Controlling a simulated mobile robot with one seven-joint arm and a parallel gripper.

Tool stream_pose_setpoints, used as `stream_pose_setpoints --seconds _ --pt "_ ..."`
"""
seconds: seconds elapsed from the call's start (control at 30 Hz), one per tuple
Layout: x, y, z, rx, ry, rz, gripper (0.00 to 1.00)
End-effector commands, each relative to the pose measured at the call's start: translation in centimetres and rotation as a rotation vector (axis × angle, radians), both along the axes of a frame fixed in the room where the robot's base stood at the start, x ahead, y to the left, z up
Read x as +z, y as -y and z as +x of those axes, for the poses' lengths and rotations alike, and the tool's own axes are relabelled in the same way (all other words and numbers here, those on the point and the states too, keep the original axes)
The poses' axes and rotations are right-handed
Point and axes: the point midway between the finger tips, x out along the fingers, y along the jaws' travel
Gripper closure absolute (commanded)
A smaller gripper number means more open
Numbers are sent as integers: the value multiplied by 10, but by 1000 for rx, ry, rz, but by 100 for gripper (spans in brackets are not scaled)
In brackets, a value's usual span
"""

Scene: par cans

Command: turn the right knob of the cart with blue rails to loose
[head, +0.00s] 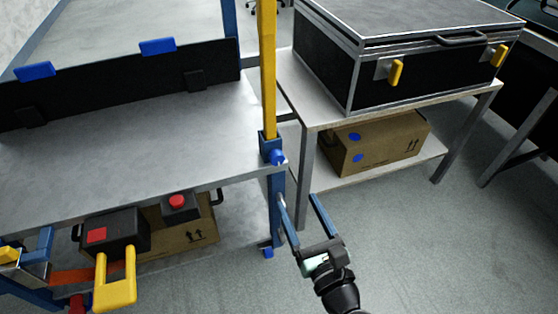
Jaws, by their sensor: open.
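The cart with blue rails (200,150) fills the left side of the head view, with a grey top and blue uprights. Its right knob (277,157) is small, round and blue. It sits on the blue corner post (278,190), just below a yellow upright bar (267,75). The knob's turn position cannot be read. My gripper (297,195) is open and empty, with its two blue fingers pointing up in the picture. It is below and slightly right of the knob. The left finger overlaps the post in the picture; contact cannot be told.
A table (300,85) at right bears a black case (420,50) with yellow latches; a cardboard box (375,140) is on its shelf. A black panel (120,82) stands on the cart. A black box with a red button (180,205) and yellow handle (116,292) are lower left.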

Motion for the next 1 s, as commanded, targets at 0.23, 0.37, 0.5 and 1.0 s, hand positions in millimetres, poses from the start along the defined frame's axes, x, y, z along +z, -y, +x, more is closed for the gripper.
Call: stream_pose_setpoints --seconds 0.23,0.37,0.5,1.0 --pt "-1 -11 34 2 2 12 29" --pt "-1 -20 59 3 2 10 29" --pt "-1 -27 84 1 2 9 29" --pt "1 -40 121 1 1 7 29"
